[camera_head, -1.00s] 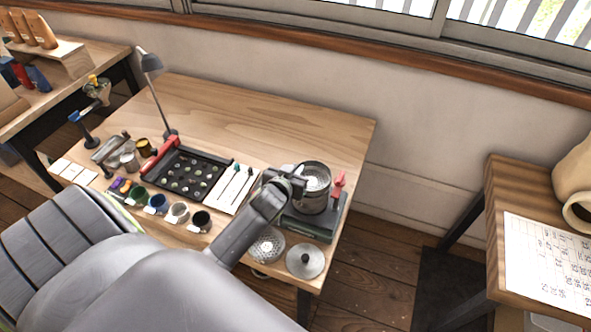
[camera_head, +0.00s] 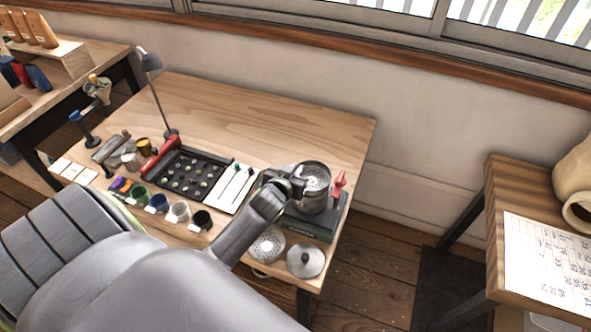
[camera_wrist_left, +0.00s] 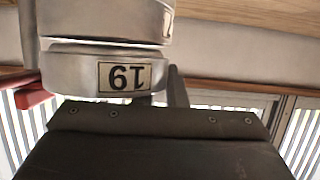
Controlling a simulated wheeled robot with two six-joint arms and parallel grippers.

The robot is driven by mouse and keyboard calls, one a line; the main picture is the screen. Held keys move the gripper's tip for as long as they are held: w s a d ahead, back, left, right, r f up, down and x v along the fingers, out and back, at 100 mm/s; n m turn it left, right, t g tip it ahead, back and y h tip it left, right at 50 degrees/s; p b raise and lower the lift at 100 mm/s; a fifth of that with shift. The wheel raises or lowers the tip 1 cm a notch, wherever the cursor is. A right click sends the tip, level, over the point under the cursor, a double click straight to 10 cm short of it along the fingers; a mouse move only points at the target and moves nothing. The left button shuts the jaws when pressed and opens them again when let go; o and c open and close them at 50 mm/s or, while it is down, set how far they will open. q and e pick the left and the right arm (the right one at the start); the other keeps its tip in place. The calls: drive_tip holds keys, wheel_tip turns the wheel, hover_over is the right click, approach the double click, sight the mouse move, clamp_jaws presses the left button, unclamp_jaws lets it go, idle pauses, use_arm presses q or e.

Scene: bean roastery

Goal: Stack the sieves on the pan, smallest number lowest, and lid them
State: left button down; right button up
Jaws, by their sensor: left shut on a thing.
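My left gripper (camera_head: 298,186) is shut on the rim side of a round metal sieve (camera_head: 314,172), over the dark green base (camera_head: 311,227). In the left wrist view, which is upside down, the sieve labelled 19 (camera_wrist_left: 125,76) is beside the dark gripper body. Another metal ring (camera_wrist_left: 105,20) with a partly cut-off label lies directly against it, below it in the room. I cannot tell if a thin gap remains. A perforated sieve (camera_head: 267,246) and a knobbed lid (camera_head: 305,261) lie at the table's front edge. My right gripper is out of view.
A red clamp (camera_head: 339,184) stands right beside the stack. A white card with tools (camera_head: 236,188), a dark bean tray (camera_head: 184,172) and several small cups (camera_head: 179,211) lie to the left. The back of the table (camera_head: 260,115) is clear.

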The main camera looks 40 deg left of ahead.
use_arm(q)
drive_tip(key=shift+f+b, duration=0.35)
drive_tip(key=shift+f, duration=0.15)
idle(0.6)
drive_tip(key=c, duration=1.8)
unclamp_jaws()
drive_tip(key=shift+o, duration=0.2)
drive_tip(key=shift+s, duration=0.1)
drive_tip(key=shift+s+d+r+p, duration=0.15)
drive_tip(key=shift+s+r+p, duration=0.15)
drive_tip(key=shift+s+p, duration=0.25)
drive_tip(key=p+v, duration=0.5)
drive_tip(key=v, duration=0.4)
drive_tip(key=shift+s, duration=0.3)
